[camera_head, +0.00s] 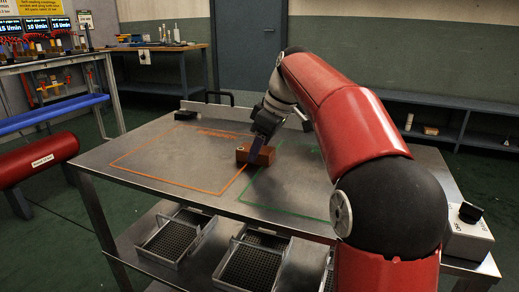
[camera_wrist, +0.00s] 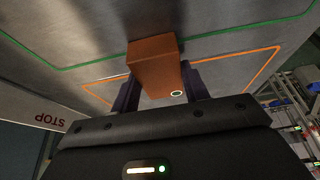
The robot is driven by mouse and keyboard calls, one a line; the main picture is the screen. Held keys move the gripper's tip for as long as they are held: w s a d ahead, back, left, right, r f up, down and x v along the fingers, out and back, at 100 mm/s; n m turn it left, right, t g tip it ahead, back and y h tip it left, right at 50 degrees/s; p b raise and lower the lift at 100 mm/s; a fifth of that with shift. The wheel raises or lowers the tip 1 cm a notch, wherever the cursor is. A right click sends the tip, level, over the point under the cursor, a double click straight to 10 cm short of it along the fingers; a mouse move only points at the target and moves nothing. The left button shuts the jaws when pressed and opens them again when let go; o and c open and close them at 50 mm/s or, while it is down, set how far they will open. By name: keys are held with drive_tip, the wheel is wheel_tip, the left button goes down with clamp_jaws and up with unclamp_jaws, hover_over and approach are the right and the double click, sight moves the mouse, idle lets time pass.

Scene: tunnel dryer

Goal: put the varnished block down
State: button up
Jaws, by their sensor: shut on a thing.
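The varnished block (camera_head: 262,155) is a reddish-brown box with a small pale ring on its end. My gripper (camera_head: 257,143) is shut on it from above, over the steel table (camera_head: 165,205). In the head view the block appears between the orange outline (camera_head: 232,188) and the green outline (camera_head: 283,208), near the orange one's right edge. The wrist view shows the block (camera_wrist: 152,62) between my two dark fingers (camera_wrist: 160,88). I cannot tell whether its underside touches the table.
Mesh-bottomed trays (camera_head: 170,243) sit on the shelf below the tabletop. A grey switch box (camera_head: 468,236) is at the table's right corner. A red cylinder (camera_head: 38,160) lies to the left. Both outlined areas look bare of other objects.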

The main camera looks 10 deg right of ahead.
drive_tip(key=o, duration=1.1)
drive_tip(key=p+v, duration=0.3)
drive_tip(key=v, duration=0.9)
drive_tip(key=shift+p, duration=0.35)
drive_tip(key=shift+s, duration=0.1)
